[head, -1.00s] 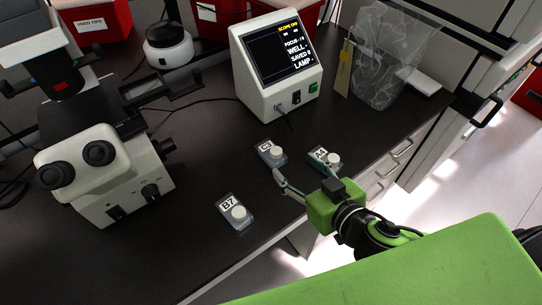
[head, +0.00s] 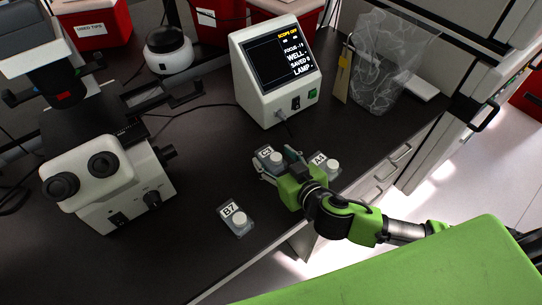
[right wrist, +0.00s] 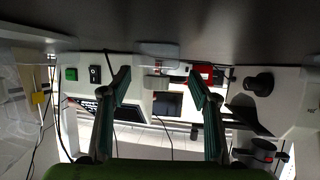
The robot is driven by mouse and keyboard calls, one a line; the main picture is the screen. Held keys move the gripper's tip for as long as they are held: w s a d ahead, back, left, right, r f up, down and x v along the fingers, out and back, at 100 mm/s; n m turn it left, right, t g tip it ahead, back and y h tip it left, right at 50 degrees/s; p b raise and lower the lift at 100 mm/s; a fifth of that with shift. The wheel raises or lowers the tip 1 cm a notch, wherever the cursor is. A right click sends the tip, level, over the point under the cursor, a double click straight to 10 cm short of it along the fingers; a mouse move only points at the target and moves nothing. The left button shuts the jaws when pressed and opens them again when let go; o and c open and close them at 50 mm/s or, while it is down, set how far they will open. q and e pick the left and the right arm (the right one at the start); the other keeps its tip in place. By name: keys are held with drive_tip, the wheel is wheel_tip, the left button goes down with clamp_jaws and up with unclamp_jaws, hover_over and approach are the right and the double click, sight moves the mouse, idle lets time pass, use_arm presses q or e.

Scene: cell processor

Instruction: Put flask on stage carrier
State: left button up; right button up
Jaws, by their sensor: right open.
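Three small clear flasks with white caps lie on the dark bench: flask C3 (head: 274,158), flask B7 (head: 237,218) and one with a label starting with A (head: 329,166). My right gripper (head: 272,156) is open, with its fingers on either side of flask C3. In the right wrist view, flask C3 (right wrist: 156,82) sits between the gripper's spread fingers (right wrist: 159,75), with gaps on both sides. The microscope (head: 105,180) stands at the left; I cannot clearly make out the stage carrier. My left gripper is not in view.
A white control box with a screen (head: 277,70) stands behind the flasks. A clear bag (head: 385,65) is at the back right, and red bins (head: 98,22) are at the back. The flask labelled A is close beside my right gripper. The bench's front edge is near.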

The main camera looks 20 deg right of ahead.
drive_tip(key=shift+w+f, duration=0.1)
drive_tip(key=shift+w, duration=0.05)
drive_tip(key=c, duration=1.3)
wheel_tip(320, 180, up, 2)
drive_tip(key=shift+p, duration=0.85)
drive_tip(key=s+a+r+p, duration=0.7)
drive_tip(key=s+r+p, duration=0.1)
drive_tip(key=s+r, duration=0.3)
drive_tip(key=shift+s, duration=0.6)
